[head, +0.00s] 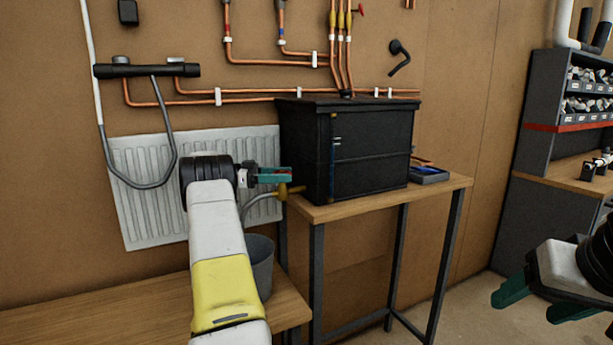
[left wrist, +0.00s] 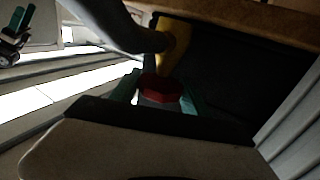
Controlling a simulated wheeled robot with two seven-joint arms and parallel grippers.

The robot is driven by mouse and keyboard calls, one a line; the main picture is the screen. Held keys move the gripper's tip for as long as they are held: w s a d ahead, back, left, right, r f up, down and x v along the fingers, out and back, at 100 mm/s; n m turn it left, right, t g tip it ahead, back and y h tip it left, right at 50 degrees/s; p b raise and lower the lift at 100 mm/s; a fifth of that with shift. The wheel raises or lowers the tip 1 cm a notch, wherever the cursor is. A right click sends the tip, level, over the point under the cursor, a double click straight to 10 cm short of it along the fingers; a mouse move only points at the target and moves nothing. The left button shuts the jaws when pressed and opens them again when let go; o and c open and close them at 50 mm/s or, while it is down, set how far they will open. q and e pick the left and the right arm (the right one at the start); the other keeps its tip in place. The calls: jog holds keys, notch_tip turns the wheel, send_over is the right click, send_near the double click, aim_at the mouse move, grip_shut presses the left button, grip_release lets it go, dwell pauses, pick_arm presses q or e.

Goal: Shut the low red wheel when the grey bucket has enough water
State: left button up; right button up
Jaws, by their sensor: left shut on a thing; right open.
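The low red wheel (left wrist: 161,88) sits between the teal fingers of my left gripper (head: 288,174) in the left wrist view. The left gripper is shut on it, and only a sliver of red shows in the head view. The brass-yellow tap (head: 290,190) is just below, at the lower left corner of the black tank (head: 368,150); it also shows in the left wrist view (left wrist: 175,45). The grey bucket (head: 263,262) stands below the tap, partly hidden by my left arm. Its water level cannot be seen. My right gripper (head: 540,300) is open and empty at lower right.
A grey hose (head: 258,199) curves down from the tap towards the bucket. The tank stands on a wooden table (head: 430,185) with a blue-lined tray (head: 430,175). A white radiator (head: 140,190) and copper pipes are on the wall. A wooden bench (head: 150,310) is at lower left.

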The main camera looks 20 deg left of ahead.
aim_at(283, 172)
pick_arm(q)
jog(key=shift+r+m+g, duration=0.15)
jog(key=shift+m+g, duration=0.25)
jog(key=o, duration=1.4)
notch_tip(283, 172, up, 4)
jog(key=shift+s+d+f, duration=0.1)
jog(key=shift+d+f, duration=0.05)
jog(key=shift+f, duration=0.05)
jog(key=s+d+r, duration=0.1)
jog(key=s+d, duration=0.7)
jog(key=s, duration=0.5)
jog(key=shift+s+d+r, duration=0.15)
jog(key=shift+s, duration=0.05)
